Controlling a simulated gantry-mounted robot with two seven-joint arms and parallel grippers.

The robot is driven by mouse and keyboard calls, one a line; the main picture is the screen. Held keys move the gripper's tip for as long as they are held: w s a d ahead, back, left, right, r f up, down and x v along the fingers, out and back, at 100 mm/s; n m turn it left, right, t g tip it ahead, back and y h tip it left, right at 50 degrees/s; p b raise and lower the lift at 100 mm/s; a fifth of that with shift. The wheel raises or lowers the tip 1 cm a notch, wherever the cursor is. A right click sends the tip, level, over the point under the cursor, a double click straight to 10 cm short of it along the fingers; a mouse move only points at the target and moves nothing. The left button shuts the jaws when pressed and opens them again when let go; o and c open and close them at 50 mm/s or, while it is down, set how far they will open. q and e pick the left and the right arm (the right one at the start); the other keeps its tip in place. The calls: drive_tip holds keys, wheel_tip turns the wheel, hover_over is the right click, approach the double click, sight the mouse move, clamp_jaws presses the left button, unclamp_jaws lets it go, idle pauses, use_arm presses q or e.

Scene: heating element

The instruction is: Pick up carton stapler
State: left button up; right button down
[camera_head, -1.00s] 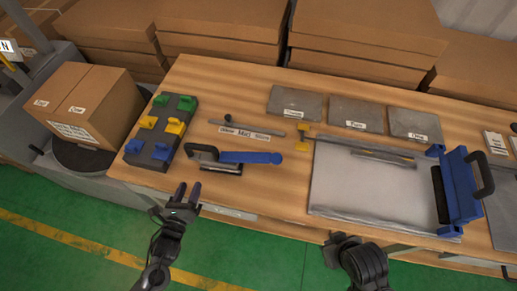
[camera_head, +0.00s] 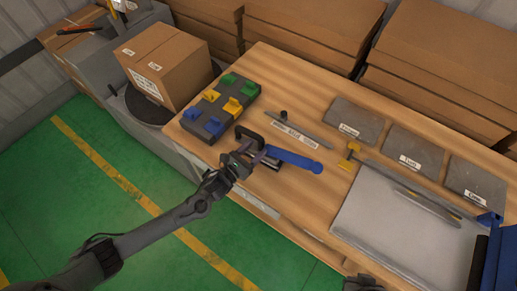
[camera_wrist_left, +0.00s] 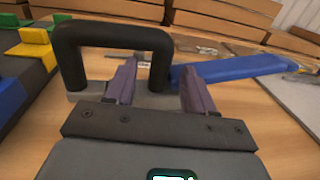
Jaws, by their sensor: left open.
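The carton stapler, a long blue bar (camera_head: 292,159) with a black loop handle (camera_head: 246,133), lies near the front edge of the wooden table. In the left wrist view its black handle (camera_wrist_left: 113,34) is close and its blue bar (camera_wrist_left: 235,69) stretches right. My left gripper (camera_head: 256,157) is open at the handle end. In the left wrist view its fingertips (camera_wrist_left: 158,75) appear on either side of the handle's right leg; contact is not clear. A small dark part of my right arm shows at the bottom edge; its fingers are hidden.
Left of the stapler is a dark block with green, yellow and blue pieces (camera_head: 218,104). Behind lies a grey labelled bar (camera_head: 300,131). A cardboard box (camera_head: 165,66) stands further left. Grey plates (camera_head: 355,119) and a large metal sheet (camera_head: 400,231) lie right.

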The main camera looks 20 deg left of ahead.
sight(259, 145)
use_arm(q)
drive_tip(key=shift+x, duration=1.85)
drive_tip(key=shift+s, duration=0.1)
drive_tip(key=shift+c, duration=0.2)
clamp_jaws()
drive_tip(key=shift+r, duration=0.25)
